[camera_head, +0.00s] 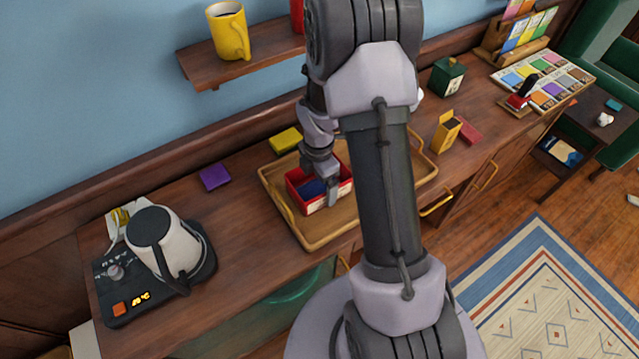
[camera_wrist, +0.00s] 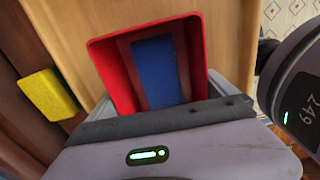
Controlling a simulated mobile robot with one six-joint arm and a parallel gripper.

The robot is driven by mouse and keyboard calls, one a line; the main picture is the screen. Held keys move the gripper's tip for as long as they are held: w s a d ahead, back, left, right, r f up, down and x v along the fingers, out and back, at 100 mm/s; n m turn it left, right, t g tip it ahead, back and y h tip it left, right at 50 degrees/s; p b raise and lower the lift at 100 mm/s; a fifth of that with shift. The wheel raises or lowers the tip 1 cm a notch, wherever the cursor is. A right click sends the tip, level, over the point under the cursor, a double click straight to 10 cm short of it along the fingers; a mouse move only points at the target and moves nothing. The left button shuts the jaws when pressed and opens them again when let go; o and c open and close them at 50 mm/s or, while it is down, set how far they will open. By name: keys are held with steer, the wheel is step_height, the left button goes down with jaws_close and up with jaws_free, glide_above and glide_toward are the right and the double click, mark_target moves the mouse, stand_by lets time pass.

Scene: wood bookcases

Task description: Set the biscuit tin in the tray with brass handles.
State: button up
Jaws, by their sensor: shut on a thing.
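The biscuit tin, a red open-topped box (camera_head: 294,193) with a blue rectangle inside, appears within the outline of the tan wooden tray (camera_head: 272,182) on the counter. My gripper (camera_head: 328,190) points down and is shut on the tin, at its near right side. In the wrist view the tin's red wall (camera_wrist: 109,75) and the blue rectangle (camera_wrist: 156,70) show beyond my gripper, with the tan tray surface (camera_wrist: 75,28) around it. I cannot tell whether the tin's base touches the tray floor. My arm hides part of the tray's right side.
A yellow block (camera_head: 285,140) and a purple block (camera_head: 214,177) lie behind and left of the tray. A white kettle (camera_head: 172,243) stands at left. A yellow box (camera_head: 446,131) and a dark green box (camera_head: 447,77) stand at right. A shelf (camera_head: 255,57) with a yellow mug (camera_head: 226,30) hangs above.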

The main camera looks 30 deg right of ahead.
steer(key=shift+r, duration=0.15)
steer(key=shift+f, duration=0.2)
steer(key=o, duration=1.4)
steer(key=s+a+r+m+t+p, duration=0.1)
steer(key=a+r+m+p, duration=0.15)
steer(key=r, duration=0.95)
steer(key=s+a+r+m+t+p, duration=0.1)
steer(key=a+r+m+p, duration=0.2)
steer(key=r, duration=0.8)
steer(key=s+a+r+m+t+y, duration=0.1)
steer(key=s+a+r+m+t, duration=0.1)
steer(key=s+a+r+m, duration=0.3)
steer(key=s+a+r+m+t+y, duration=0.1)
steer(key=s+a+r+m, duration=0.4)
steer(key=s+m, duration=0.5)
steer(key=shift+a+r+m+t+b, duration=0.4)
steer(key=shift+r+m, duration=0.5)
steer(key=shift+m, duration=0.25)
